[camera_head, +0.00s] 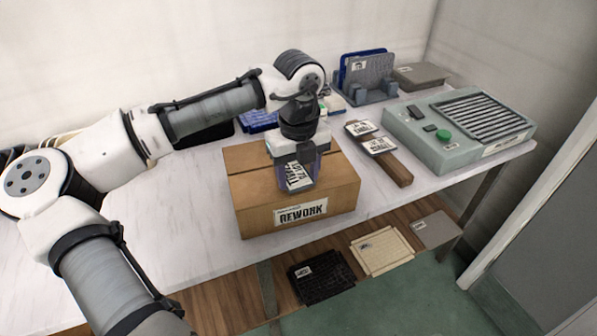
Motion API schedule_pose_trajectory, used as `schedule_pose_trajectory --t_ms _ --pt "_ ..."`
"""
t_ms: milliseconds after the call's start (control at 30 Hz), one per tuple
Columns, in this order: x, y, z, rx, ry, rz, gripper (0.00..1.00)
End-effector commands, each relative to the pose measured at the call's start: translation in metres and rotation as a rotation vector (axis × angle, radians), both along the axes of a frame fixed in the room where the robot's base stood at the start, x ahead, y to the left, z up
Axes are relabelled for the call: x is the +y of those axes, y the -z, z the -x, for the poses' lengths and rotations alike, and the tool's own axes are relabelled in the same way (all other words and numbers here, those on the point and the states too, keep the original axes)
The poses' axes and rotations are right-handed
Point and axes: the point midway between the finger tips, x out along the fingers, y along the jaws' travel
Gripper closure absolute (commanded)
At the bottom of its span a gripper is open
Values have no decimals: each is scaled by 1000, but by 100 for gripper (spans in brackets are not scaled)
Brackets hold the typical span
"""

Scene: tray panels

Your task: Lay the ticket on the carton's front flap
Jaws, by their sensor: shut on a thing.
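A closed brown carton (247,194) sits at the front of the white table, with a label reading REWORK on its front face. My gripper (297,188) points down over the carton's top. It is shut on a small white ticket (299,174) with black print, seen between the fingers. The ticket is over the front part of the carton's top; I cannot tell whether it touches the cardboard. The gripper hides part of the carton's top.
To the right, a brown wooden strip (397,172) carries white printed tickets (378,145). A grey-green machine (424,149) with a green button stands at the far right. A grey and blue holder (372,77) is at the back. Flat panels lie on a lower shelf.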

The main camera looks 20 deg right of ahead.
Motion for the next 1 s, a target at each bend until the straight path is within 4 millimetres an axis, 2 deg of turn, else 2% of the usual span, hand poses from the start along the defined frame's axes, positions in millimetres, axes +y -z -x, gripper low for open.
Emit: schedule_pose_trajectory --t_ms 367,400,567,867,1000 --pt "0 6 0 1 1 2 68" --pt "0 6 0 0 1 1 44" --pt "0 6 0 0 0 1 25" --pt "0 5 0 -1 0 1 25" --pt "-1 -7 0 -1 0 3 25"
